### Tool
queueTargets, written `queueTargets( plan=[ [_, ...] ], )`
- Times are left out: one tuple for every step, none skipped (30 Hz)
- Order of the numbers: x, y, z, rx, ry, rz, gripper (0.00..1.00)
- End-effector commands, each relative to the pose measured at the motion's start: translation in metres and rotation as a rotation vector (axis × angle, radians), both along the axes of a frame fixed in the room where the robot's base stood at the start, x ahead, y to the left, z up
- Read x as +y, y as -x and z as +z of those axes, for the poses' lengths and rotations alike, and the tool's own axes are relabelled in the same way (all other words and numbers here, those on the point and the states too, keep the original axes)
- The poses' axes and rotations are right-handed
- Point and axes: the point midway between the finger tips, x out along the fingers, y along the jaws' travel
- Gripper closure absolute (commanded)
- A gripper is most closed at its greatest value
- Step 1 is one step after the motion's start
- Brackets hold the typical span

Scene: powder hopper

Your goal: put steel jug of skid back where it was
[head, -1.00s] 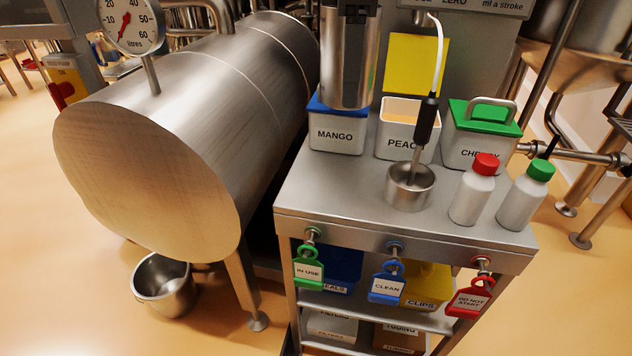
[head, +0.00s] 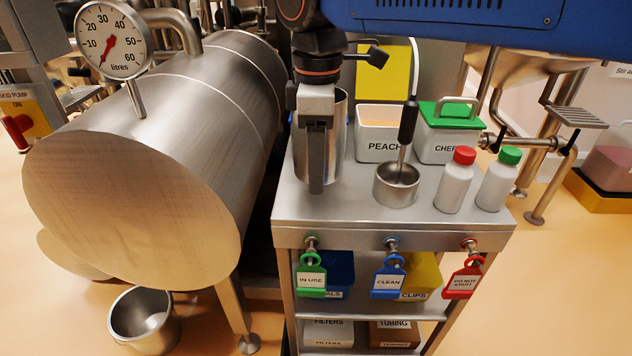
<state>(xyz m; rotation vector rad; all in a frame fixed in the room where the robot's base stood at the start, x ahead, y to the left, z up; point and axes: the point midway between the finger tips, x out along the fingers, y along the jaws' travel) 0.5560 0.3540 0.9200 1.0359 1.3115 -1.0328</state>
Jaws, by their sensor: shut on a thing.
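The tall steel jug (head: 336,140) is upright over the left part of the steel bench top, left of the PEACH tub. My gripper (head: 316,184) points down at the jug's near side, shut on it. The dark fingers cover part of the jug's front. I cannot tell whether the jug's base touches the bench or hangs just above it. The MANGO tub is not visible now; the jug and gripper cover the area left of PEACH.
On the bench (head: 350,215) stand the PEACH tub (head: 378,150), green-lidded CHERRY tub (head: 446,140), a steel cup (head: 396,188) with a black-handled probe, and red-capped (head: 455,185) and green-capped (head: 498,182) bottles. A steel tank (head: 140,170) is left; a pail (head: 145,322) is on the floor.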

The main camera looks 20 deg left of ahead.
Motion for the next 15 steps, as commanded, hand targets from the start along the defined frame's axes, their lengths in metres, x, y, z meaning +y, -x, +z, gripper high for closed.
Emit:
queueTargets(
  plan=[
    [0.0, 0.0, -0.002, 0.0, 0.0, 0.0, 0.98],
    [0.0, 0.0, -0.004, 0.0, 0.0, 0.0, 0.98],
    [0.0, 0.0, -0.006, 0.001, 0.001, 0.0, 0.98],
    [0.0, 0.0, -0.009, 0.001, 0.001, 0.0, 0.98],
    [0.0, 0.0, -0.012, 0.001, 0.001, 0.0, 0.98],
    [0.0, 0.0, -0.017, 0.001, 0.001, 0.0, 0.98],
    [0.0, 0.0, -0.021, 0.001, 0.001, 0.0, 0.98],
    [0.0, 0.0, -0.025, 0.001, 0.002, 0.0, 0.98],
    [0.0, 0.0, -0.031, 0.001, 0.001, 0.0, 0.98],
    [0.0, 0.0, -0.035, 0.001, 0.001, 0.0, 0.98],
    [0.0, 0.0, -0.038, 0.001, 0.002, 0.0, 0.98],
    [0.0, 0.0, -0.041, 0.001, 0.001, 0.0, 0.98],
    [0.0, 0.0, -0.042, 0.001, 0.001, 0.0, 0.98],
    [0.0, 0.0, -0.043, 0.0, 0.0, 0.0, 0.98],
    [0.0, 0.0, -0.043, 0.0, 0.0, 0.0, 0.98]
  ],
)
